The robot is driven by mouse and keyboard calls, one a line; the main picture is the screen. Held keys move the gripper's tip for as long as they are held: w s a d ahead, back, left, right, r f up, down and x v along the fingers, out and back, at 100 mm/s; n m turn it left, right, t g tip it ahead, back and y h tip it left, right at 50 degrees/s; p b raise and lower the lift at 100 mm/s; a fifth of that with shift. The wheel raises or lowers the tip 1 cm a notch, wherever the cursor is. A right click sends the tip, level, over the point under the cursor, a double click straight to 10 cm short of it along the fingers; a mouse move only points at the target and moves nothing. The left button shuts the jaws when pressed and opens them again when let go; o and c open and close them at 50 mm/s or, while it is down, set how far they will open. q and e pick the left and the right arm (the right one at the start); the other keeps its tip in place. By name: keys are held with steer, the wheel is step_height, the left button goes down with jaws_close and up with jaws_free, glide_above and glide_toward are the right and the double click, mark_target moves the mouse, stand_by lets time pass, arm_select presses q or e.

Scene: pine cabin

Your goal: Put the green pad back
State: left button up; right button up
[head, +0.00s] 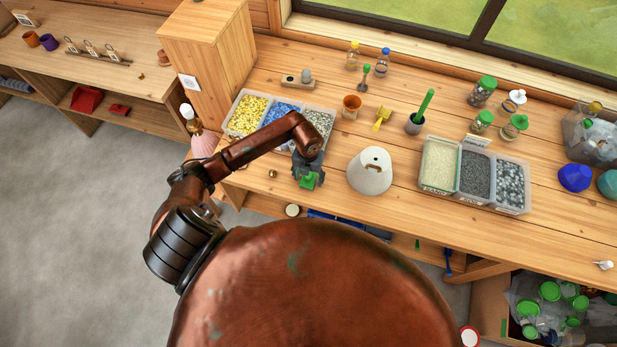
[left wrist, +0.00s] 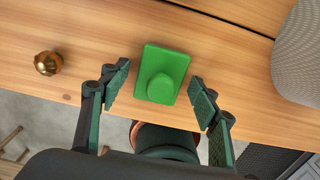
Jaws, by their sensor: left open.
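My left gripper (head: 309,174) is over the pad, pointing down. In the left wrist view its two fingers (left wrist: 160,86) are spread, one on each side of the pad, with gaps between. The gripper is open and empty. My right gripper is not in view.
A white cone-shaped vessel (head: 370,171) stands just right of my left gripper. A small brass knob (head: 272,174) is to the left. Open trays of yellow, blue and grey pieces (head: 246,115) lie behind. Sand and gravel bins (head: 474,200) stand farther right.

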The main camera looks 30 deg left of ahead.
arm_select(q)
step_height(320, 180, up, 12)
steer(key=shift+f+b, duration=0.1)
steer(key=shift+b, duration=0.6)
